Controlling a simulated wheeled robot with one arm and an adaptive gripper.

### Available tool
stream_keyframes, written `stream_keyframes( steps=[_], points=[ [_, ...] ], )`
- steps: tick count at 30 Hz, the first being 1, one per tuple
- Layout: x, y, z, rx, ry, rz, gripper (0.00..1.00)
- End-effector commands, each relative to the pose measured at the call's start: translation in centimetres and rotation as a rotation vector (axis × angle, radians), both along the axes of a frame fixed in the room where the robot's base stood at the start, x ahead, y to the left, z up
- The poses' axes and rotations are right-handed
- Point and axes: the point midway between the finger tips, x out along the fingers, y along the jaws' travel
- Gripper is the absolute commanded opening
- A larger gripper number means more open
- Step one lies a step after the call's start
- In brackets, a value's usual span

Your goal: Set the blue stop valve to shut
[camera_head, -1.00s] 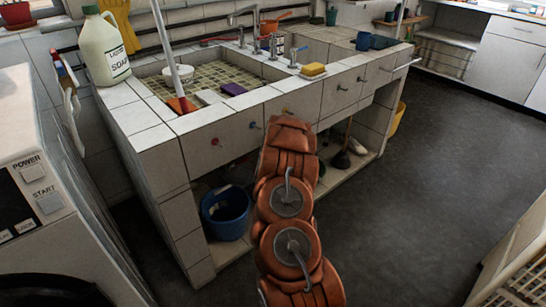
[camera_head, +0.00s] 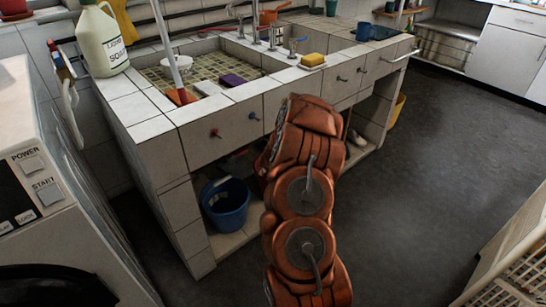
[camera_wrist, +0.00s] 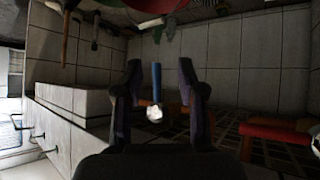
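The blue stop valve shows in the wrist view as a straight blue lever (camera_wrist: 157,80) with a pale metal end piece below it in the picture. The lever stands upright in the picture, between the two dark fingers of my gripper (camera_wrist: 160,70). The fingers are apart, with a visible gap on each side of the lever; I cannot tell how far ahead of them it lies. In the head view my copper-coloured arm reaches to the sink unit's underside, and the gripper and valve are hidden there.
The tiled sink unit (camera_head: 182,160) has small red and blue knobs on its front. A blue bucket (camera_head: 226,205) stands in the open space below. In the wrist view a red object (camera_wrist: 275,131) lies to the right and tiled walls surround the space. A white machine (camera_head: 30,150) stands left.

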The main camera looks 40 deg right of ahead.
Motion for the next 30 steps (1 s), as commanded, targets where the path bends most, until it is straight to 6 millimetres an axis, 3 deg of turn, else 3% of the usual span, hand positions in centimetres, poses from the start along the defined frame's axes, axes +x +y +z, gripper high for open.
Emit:
stream_keyframes(
  steps=[9, 21, 26, 30],
  points=[
    [-2.0, 1.6, -0.1, 0.001, 0.001, 0.000, 0.39],
    [-2.2, 1.8, 0.0, -0.001, 0.000, -0.001, 0.39],
    [-1.8, 2.6, 0.4, 0.009, -0.003, 0.013, 0.24],
    [-0.3, 6.2, 2.3, 0.062, -0.003, 0.081, 0.09]
  ],
)
